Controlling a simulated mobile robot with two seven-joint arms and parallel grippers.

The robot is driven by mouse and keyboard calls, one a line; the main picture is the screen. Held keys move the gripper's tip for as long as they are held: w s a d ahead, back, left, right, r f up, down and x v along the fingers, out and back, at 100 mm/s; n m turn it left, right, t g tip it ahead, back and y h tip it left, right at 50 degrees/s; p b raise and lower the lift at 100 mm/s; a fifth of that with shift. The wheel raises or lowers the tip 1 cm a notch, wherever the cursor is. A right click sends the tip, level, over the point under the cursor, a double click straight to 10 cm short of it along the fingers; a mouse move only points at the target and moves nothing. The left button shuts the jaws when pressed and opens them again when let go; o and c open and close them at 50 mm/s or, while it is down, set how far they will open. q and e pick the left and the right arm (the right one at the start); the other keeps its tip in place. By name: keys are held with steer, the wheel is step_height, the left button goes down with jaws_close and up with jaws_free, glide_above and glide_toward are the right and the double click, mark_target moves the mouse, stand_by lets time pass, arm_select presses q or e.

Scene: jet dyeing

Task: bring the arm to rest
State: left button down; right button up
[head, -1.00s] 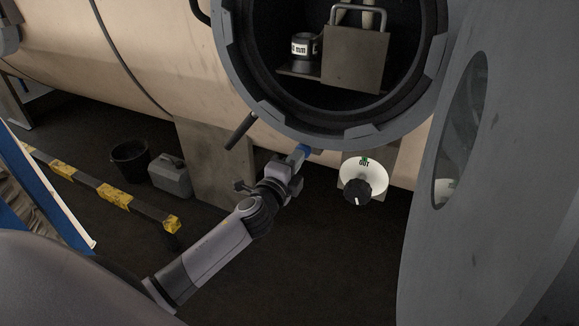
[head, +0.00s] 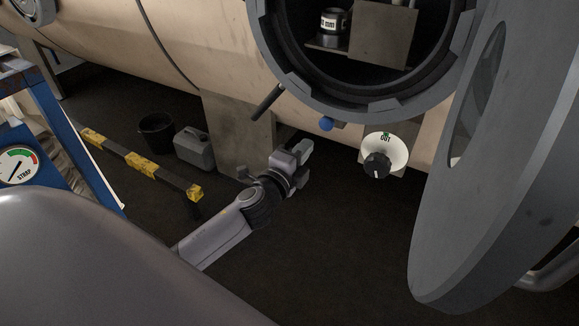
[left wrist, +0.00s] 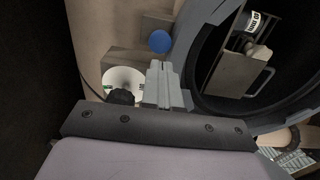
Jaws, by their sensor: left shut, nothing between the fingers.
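My left gripper (head: 301,163) is in the middle of the head view, below the round opening of the vessel. Its fingers are shut with nothing between them. In the left wrist view the closed fingers (left wrist: 164,86) point at the vessel wall, between the dial plate and the opening. A blue knob (head: 326,124) under the opening's rim is apart from the fingers; it also shows in the left wrist view (left wrist: 159,41). My right gripper is not in view.
The round vessel mouth (head: 281,75) holds a metal box (head: 383,35). A white dial plate marked OUT with a black knob (head: 376,164) is right of my gripper. The large grey door (head: 465,215) stands open at right. A yellow-black barrier (head: 140,163), bucket (head: 157,133) and canister (head: 194,148) are left.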

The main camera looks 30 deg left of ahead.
arm_select(q)
steer(key=shift+s+d, duration=0.2)
steer(key=shift+s, duration=2.75)
steer(key=s+d+f+n+g+h+p, duration=0.1)
steer(key=s+d+f+n+g, duration=0.2)
steer(key=s+f+n, duration=0.4)
steer(key=s+d+f+n+g+h+p, duration=0.2)
steer(key=s+d+f+n+g, duration=0.2)
steer(key=s+f+n, duration=0.4)
steer(key=s+d+f, duration=0.1)
steer(key=s, duration=0.3)
steer(key=shift+s+f, duration=0.35)
steer(key=shift+s, duration=0.05)
steer(key=c, duration=1.8)
jaws_free()
steer(key=shift+g, duration=0.3)
